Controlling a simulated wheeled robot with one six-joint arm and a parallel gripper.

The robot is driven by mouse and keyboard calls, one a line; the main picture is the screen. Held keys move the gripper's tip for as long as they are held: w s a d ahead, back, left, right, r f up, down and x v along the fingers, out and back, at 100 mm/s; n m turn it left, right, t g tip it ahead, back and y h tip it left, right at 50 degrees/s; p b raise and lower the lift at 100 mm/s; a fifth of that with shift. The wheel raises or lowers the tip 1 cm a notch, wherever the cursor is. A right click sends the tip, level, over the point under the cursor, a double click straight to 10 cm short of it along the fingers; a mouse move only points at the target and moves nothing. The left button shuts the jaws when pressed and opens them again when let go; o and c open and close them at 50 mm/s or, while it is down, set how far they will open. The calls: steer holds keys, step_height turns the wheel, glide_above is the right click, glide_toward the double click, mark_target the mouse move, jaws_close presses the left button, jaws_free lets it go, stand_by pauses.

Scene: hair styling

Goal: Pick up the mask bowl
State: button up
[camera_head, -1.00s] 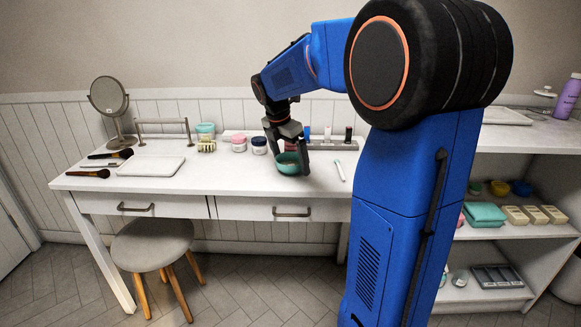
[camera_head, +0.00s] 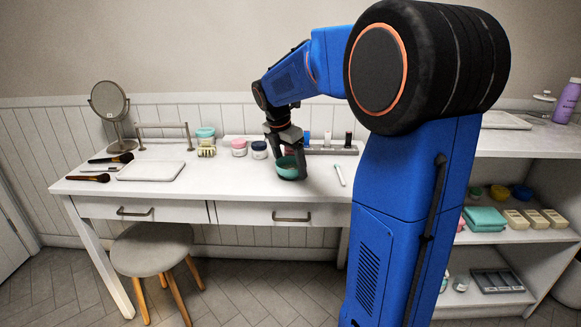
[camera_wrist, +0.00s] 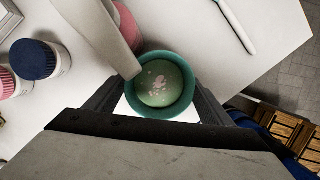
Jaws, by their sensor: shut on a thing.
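The mask bowl (camera_head: 288,170) is small, round and teal, at the front middle of the white table. In the wrist view the bowl (camera_wrist: 160,112) shows from above, with pale green contents and light pinkish flecks inside. My gripper (camera_head: 287,163) points down over it, with one finger on each side. In the wrist view my gripper (camera_wrist: 158,105) is shut on the bowl's outer wall. The bowl looks upright and at or very near the table top; I cannot tell if there is a gap under it.
A pink-lidded jar (camera_head: 239,147) and a dark-blue-lidded jar (camera_head: 259,149) stand just left of the bowl. A white pen-like tool (camera_head: 340,174) lies to its right. A grey rack (camera_head: 330,149) with small bottles is behind. A white tray (camera_head: 151,171) lies further left.

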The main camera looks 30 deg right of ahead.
steer(key=shift+r, duration=1.4)
steer(key=shift+s+r, duration=0.1)
steer(key=shift+r, duration=0.2)
steer(key=s+a, duration=1)
steer(key=s, duration=0.4)
steer(key=shift+s, duration=0.25)
steer(key=shift+s, duration=0.1)
stand_by(2.0)
